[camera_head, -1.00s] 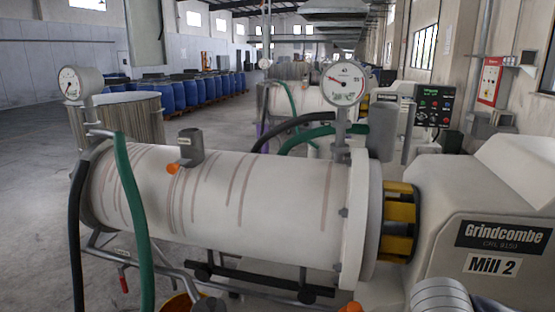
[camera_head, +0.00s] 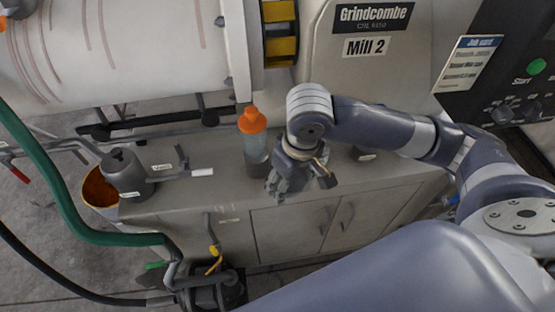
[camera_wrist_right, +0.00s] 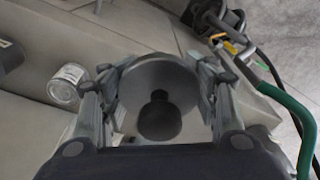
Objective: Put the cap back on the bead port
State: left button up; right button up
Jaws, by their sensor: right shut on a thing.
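My right gripper (camera_head: 290,183) is low over the cabinet top, beside the orange-topped bottle. In the right wrist view its fingers (camera_wrist_right: 156,88) are shut around a round grey cap (camera_wrist_right: 130,90) with a dark knob-like middle. In the head view the cap is hard to make out behind the fingers. The bead port (camera_head: 18,6), a grey stub on the white mill barrel (camera_head: 120,50), shows only its lower part at the top left edge. Its mouth is out of view. My left gripper is not in view.
A clear bottle with an orange top (camera_head: 252,122) stands close left of my right gripper. A grey metal device (camera_head: 125,172) stands on the cabinet (camera_head: 195,207). A green hose (camera_head: 60,215) runs down at left. The mill's control panel (camera_head: 510,70) is at right.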

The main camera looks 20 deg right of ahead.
notch_tip(320, 180, down, 6)
jog(key=n, duration=0.3)
jog(key=w+d, duration=0.2)
jog(key=w, duration=0.2)
jog(key=w+d+f+p, duration=0.1)
jog(key=w+d, duration=0.1)
jog(key=w, duration=0.3)
jog(key=w+d, duration=0.3)
jog(key=w, duration=0.2)
jog(key=shift+f+p, duration=0.25)
jog(key=shift+p, duration=0.15)
jog(key=shift+w+d+f, duration=0.1)
jog(key=shift+f, duration=0.2)
jog(key=shift+f+p, duration=0.4)
jog(key=shift+f, duration=1.1)
jog(key=shift+f, duration=0.1)
jog(key=o, duration=1.2)
jog(key=shift+o, duration=0.2)
